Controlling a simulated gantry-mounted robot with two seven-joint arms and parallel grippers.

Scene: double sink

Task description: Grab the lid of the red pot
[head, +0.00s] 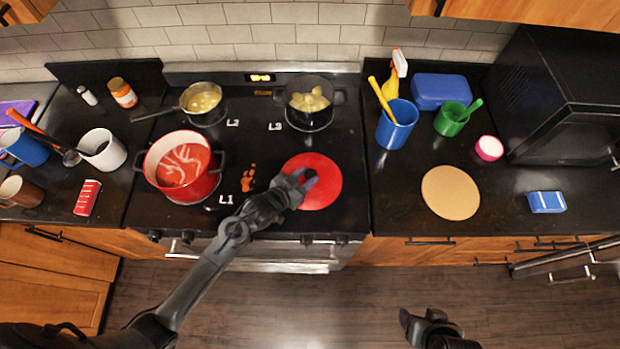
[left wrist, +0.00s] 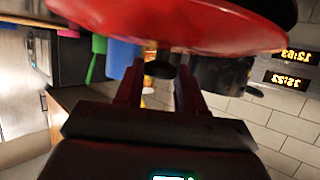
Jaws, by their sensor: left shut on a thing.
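The red pot (head: 184,167) stands without a lid on the front left burner, with red contents showing. Its round red lid (head: 321,186) is over the front right part of the stove, right of the pot. My left gripper (head: 301,182) is shut on the lid's dark knob. In the left wrist view, the red lid (left wrist: 180,22) fills the top and the knob (left wrist: 160,68) sits between the two fingers. I cannot tell whether the lid touches the stove. My right gripper (head: 430,322) is low in the head view, away from the counter; its fingers are unclear.
A small pan (head: 203,102) and a pot with potatoes (head: 310,101) stand on the back burners. A white canister (head: 103,149) is left of the red pot. A round tan board (head: 450,192) and blue container (head: 397,126) are on the right counter.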

